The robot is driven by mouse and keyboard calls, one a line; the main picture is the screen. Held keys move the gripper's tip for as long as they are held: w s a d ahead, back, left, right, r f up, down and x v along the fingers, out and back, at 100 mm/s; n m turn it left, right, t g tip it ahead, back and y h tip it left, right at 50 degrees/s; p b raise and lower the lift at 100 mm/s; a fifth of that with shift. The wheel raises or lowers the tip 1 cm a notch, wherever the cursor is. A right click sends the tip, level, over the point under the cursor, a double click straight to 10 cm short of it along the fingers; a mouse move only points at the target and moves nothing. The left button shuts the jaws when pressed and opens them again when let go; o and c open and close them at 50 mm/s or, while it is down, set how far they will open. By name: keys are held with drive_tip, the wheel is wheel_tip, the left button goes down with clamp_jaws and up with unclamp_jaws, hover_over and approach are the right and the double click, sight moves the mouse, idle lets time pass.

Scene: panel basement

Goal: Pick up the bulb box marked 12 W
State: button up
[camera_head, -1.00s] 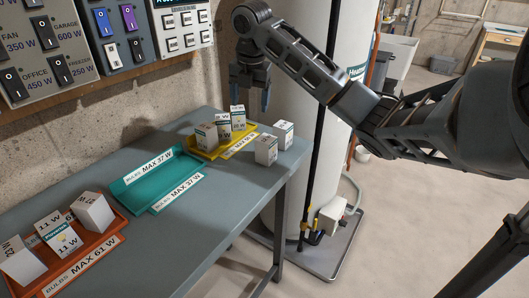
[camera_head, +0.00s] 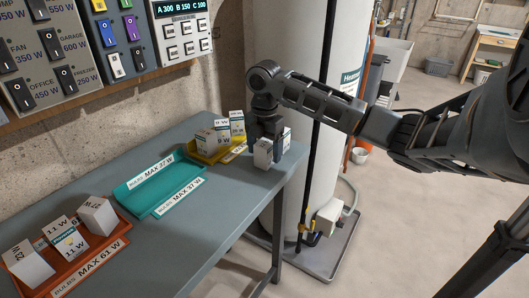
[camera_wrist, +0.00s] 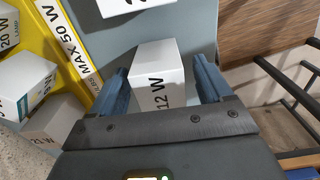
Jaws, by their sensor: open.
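The white bulb box marked 12 W (camera_wrist: 158,72) stands between the two open fingers of my gripper (camera_wrist: 160,90) in the wrist view. A gap shows on each side of it. In the head view my gripper (camera_head: 266,140) is low over the right end of the grey table, among two white boxes. The right one (camera_head: 287,138) appears to be the 12 W box, partly hidden by my gripper. The other loose box (camera_head: 262,155) stands just left of it. It also shows at the top edge of the wrist view (camera_wrist: 130,5).
A yellow tray (camera_head: 201,156) marked MAX 50 W holds several boxes left of my gripper. The teal tray (camera_head: 135,197) is empty. An orange tray (camera_head: 112,240) holds more boxes. The table's right edge is close, with a white tank (camera_head: 285,60) behind it.

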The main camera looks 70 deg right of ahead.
drive_tip(key=shift+f, duration=0.3)
drive_tip(key=shift+c, duration=0.3)
drive_tip(key=c, duration=1)
drive_tip(key=shift+r, duration=0.1)
